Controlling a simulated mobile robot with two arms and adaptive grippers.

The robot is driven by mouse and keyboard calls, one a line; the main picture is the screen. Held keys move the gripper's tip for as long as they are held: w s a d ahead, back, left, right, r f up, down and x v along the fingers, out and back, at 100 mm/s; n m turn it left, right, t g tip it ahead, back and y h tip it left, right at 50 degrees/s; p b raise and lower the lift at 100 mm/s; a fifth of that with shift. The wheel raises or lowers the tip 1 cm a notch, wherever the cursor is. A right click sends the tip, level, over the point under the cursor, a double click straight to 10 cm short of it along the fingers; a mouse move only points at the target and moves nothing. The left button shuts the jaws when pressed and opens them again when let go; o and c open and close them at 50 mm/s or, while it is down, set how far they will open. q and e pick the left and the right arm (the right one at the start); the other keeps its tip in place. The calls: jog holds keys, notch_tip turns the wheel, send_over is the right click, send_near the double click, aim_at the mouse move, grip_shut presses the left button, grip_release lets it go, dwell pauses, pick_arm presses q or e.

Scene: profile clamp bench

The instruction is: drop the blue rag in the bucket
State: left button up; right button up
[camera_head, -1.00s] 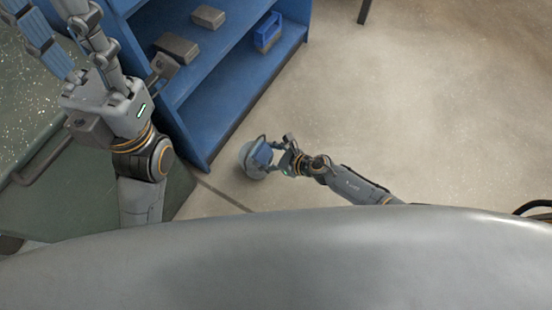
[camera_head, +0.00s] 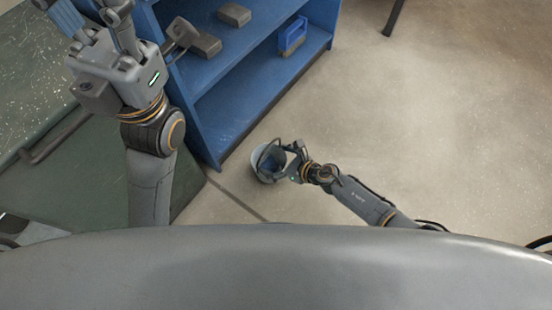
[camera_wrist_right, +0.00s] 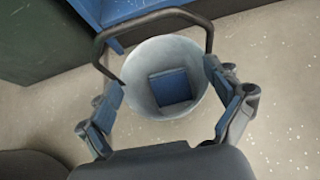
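The blue rag (camera_wrist_right: 172,87) lies at the bottom of the bucket (camera_wrist_right: 143,93), seen as a folded square patch in the right wrist view. The pale grey bucket (camera_head: 258,169) stands upright on the floor, with its dark handle raised. My right gripper (camera_head: 284,161) is at the bucket's mouth. In the right wrist view its two blue-padded fingers are spread apart on either side of the bucket, with nothing between the pads. My left gripper (camera_head: 92,18) is at the upper left, its fingers apart and empty, with the tips cut off by the frame.
A blue shelf unit (camera_head: 228,95) stands behind the bucket, holding grey blocks (camera_head: 206,45) and a blue crate (camera_head: 292,36). A green bench (camera_head: 75,165) is at the left. The floor (camera_head: 450,120) to the right is clear.

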jog(key=v, duration=1.2)
jog(key=shift+a, duration=0.1)
